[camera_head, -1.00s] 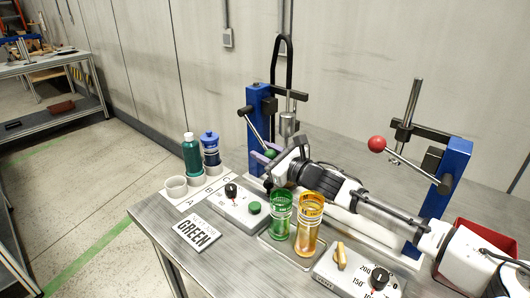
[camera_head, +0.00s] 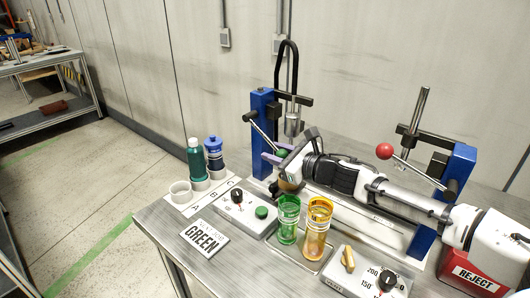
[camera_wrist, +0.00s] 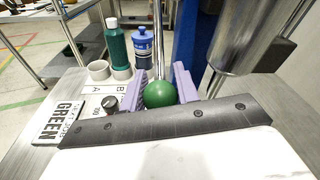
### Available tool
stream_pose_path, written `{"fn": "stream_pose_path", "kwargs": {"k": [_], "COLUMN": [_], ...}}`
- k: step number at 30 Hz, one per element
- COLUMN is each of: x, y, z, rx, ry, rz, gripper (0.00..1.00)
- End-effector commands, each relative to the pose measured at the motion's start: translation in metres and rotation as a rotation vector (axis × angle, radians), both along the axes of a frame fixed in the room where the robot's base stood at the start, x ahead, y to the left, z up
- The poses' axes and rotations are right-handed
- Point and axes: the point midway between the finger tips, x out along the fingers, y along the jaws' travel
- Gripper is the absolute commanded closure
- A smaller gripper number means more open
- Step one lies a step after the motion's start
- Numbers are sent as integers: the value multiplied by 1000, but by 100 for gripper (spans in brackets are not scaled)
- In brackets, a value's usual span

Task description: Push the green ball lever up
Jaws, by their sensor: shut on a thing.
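The green ball (camera_wrist: 160,94) is on the end of a metal lever rod and sits between the two purple fingers of my gripper (camera_wrist: 160,88) in the wrist view. My gripper is shut on it. In the head view the green ball (camera_head: 282,153) shows only in part beside the purple fingers (camera_head: 272,157). Its lever (camera_head: 262,132) slopes down from the left blue post (camera_head: 264,115) to the ball. The pump's metal cylinder (camera_head: 293,124) stands just right of the lever.
A red ball lever (camera_head: 384,151) is on the right blue post (camera_head: 457,168). Green (camera_head: 288,215) and amber (camera_head: 319,225) glasses stand on a tray in front of my arm. Two bottles (camera_head: 195,158) stand at the left. A red REJECT bin (camera_head: 470,277) is at the right.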

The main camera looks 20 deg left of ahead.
Motion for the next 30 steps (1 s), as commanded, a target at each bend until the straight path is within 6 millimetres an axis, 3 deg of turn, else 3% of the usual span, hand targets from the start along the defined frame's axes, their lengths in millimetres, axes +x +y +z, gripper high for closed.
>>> {"fn": "stream_pose_path", "kwargs": {"k": [3, 17, 18, 21, 23, 30], "x": [0, -2, -2, -2, -2, -2], "y": [-14, -17, -17, -17, -17, -16], "z": [9, 16, 16, 15, 15, 15], "rx": [-1, 0, 0, 0, 0, -1], "ry": [-5, 0, 0, 0, 0, 0], "rz": [-4, -3, -3, -3, -3, -2], "gripper": [100, 100, 68, 55, 48, 48]}}
